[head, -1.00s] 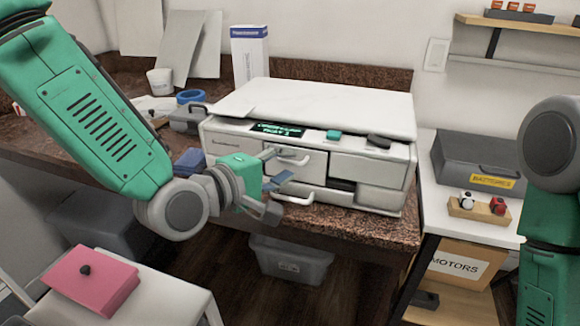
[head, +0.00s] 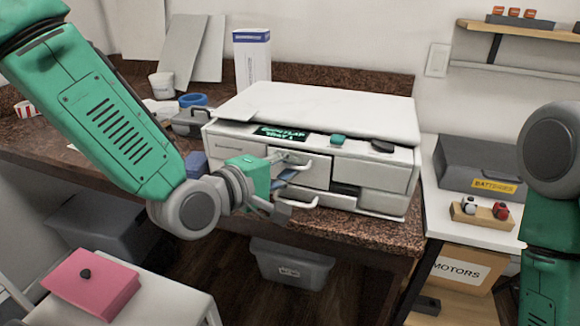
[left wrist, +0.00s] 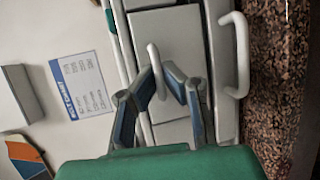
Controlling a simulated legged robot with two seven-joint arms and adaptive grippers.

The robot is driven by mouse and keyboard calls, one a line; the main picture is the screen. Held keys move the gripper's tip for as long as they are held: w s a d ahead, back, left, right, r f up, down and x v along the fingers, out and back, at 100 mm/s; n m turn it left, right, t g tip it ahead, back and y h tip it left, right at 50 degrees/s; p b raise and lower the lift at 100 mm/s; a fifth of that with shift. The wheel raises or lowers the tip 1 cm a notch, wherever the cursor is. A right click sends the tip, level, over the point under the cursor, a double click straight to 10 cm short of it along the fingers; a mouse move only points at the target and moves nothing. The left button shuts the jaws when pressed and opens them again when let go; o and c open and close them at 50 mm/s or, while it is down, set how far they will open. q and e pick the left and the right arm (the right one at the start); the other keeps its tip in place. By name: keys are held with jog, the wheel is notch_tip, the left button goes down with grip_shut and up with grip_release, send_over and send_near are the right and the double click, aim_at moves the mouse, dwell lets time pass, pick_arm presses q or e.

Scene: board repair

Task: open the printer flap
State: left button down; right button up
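The white printer (head: 390,165) stands on the granite counter. Its front has a flap (head: 312,172) with a bar handle at the upper left and a wider panel to the right. The flap's front looks shut. My left gripper (head: 288,190) is at the flap, its fingers apart. In the left wrist view the white bar handle (left wrist: 153,62) lies between the two finger tips (left wrist: 160,85); I cannot tell whether they touch it. A lower tray handle (left wrist: 242,55) is to the right there. My right gripper is out of view; only part of that arm shows.
A grey case (head: 195,121) and blue tape roll (head: 193,100) lie left of the printer. A grey bin (head: 290,264) is below the counter. A batteries case (head: 480,165) stands on the right shelf. A pink box (head: 92,285) sits on a white seat at front left.

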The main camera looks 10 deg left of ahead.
pick_arm(q)
jog(key=shift+s+a+f+m+t+h+b, duration=0.1)
jog(key=shift+s+f+m+t+h+b, duration=1)
jog(key=shift+b, duration=2.6)
jog(key=shift+s+f+m+t+h+b, duration=0.45)
jog(key=shift+t+h+b, duration=0.7)
jog(key=shift+b, duration=2.5)
